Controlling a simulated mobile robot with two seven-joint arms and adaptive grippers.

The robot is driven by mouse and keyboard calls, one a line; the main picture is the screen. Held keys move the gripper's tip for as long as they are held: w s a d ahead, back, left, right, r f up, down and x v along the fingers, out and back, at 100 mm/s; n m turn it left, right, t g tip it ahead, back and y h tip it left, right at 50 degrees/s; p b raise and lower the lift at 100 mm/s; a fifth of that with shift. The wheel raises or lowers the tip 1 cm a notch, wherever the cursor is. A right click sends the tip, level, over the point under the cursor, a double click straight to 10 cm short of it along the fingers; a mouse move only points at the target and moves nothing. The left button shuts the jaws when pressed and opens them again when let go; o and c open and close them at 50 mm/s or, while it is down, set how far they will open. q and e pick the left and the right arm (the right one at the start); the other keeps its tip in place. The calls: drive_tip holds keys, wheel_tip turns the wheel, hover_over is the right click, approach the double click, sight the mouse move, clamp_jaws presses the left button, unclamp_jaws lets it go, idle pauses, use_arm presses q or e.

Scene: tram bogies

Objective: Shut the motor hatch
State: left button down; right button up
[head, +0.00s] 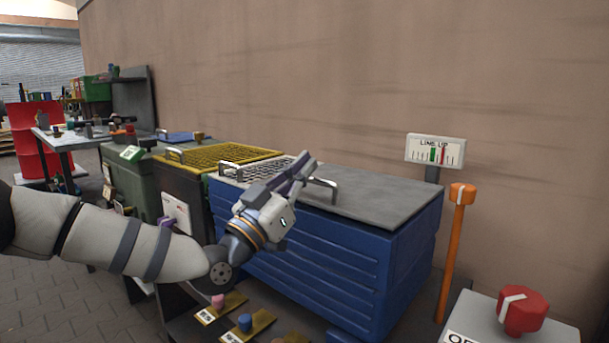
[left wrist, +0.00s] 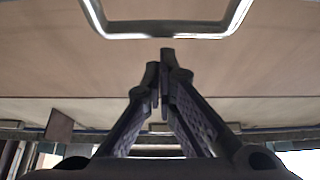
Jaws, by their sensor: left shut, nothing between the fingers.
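A blue ribbed box (head: 330,265) stands along the wall, with a flat grey lid (head: 375,197) over its right part. A metal handle (head: 322,186) stands at the lid's left end. A light mesh grid (head: 262,168) shows left of the lid. No label tells which part is the motor hatch. My left gripper (head: 308,165) is shut and empty, in front of the grid and close to the handle; I cannot tell if they touch. In the left wrist view its fingertips (left wrist: 166,55) are together, just below a metal handle (left wrist: 165,30). My right gripper is not in view.
A yellow mesh cover (head: 220,156) lies to the left on a neighbouring box. At right stand an orange post (head: 456,250), a red knob (head: 522,311) on a grey box and a "LINE UP" gauge (head: 435,150). Pegs on yellow plates (head: 250,325) are in front.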

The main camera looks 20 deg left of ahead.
use_arm(q)
drive_tip(key=shift+f, duration=0.3)
drive_tip(key=shift+s+f+b, duration=0.15)
drive_tip(key=shift+f+b, duration=0.05)
drive_tip(key=shift+f, duration=0.45)
drive_tip(key=shift+s+f+b, duration=0.15)
drive_tip(key=shift+f, duration=0.45)
drive_tip(key=shift+r, duration=0.1)
